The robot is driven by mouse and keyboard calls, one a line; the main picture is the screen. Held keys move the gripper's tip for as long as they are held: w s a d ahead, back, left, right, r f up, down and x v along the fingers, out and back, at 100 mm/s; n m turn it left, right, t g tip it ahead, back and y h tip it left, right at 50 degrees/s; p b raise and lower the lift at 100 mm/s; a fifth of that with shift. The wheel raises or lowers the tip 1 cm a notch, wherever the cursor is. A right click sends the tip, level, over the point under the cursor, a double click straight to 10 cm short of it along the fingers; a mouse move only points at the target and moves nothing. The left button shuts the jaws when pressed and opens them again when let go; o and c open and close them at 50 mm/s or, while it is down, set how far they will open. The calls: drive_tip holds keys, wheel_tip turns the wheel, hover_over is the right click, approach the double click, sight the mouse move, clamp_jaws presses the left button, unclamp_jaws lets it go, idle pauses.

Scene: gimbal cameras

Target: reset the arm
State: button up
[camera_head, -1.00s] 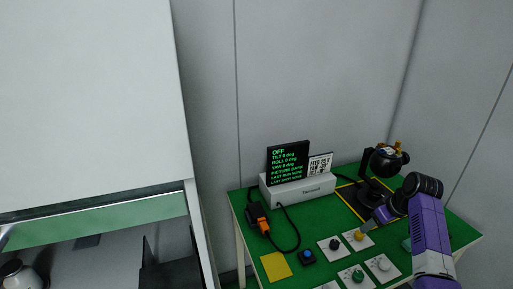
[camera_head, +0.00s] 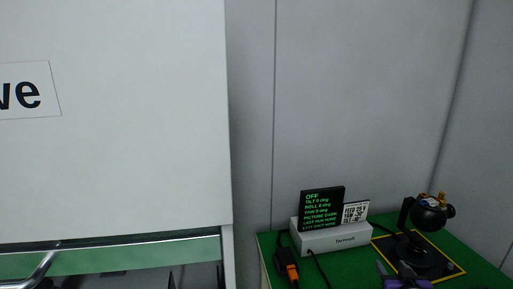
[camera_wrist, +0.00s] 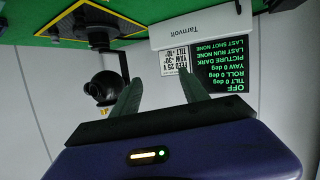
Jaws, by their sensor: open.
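My gripper (camera_wrist: 158,88) is open in the wrist view, its two dark fingers apart with nothing between them. The wrist view is upside down and looks toward the white Tarnvolt box and the camera gimbal. In the head view only a small purple and grey part of my arm shows at the bottom edge, in front of the gimbal's mat; the rest is cut off.
On the green table (camera_head: 352,270) stand the white Tarnvolt box (camera_head: 335,238), a black screen (camera_head: 321,207) reading OFF, a small printed card (camera_head: 355,212) and the black gimbal (camera_head: 428,213) on a yellow-edged mat. An orange-black connector (camera_head: 286,265) lies left. A large white cabinet (camera_head: 110,150) fills the left.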

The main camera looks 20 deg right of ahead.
drive_tip(key=s+a+r+t, duration=0.1)
drive_tip(key=s+a, duration=0.3)
drive_tip(key=a, duration=0.4)
drive_tip(key=s+a+r+n+t+y, duration=0.1)
drive_tip(key=s+a+t, duration=0.1)
drive_tip(key=s+a, duration=0.5)
drive_tip(key=s+a+r+t, duration=0.1)
drive_tip(key=s+a, duration=0.1)
drive_tip(key=a, duration=0.8)
drive_tip(key=s+a+r+n+y, duration=0.2)
drive_tip(key=s+a+n+y, duration=0.3)
drive_tip(key=s+a, duration=0.9)
drive_tip(key=s+y, duration=0.2)
drive_tip(key=s, duration=0.2)
drive_tip(key=shift+s+a+g, duration=0.25)
drive_tip(key=shift+g, duration=0.15)
drive_tip(key=shift+c, duration=0.4)
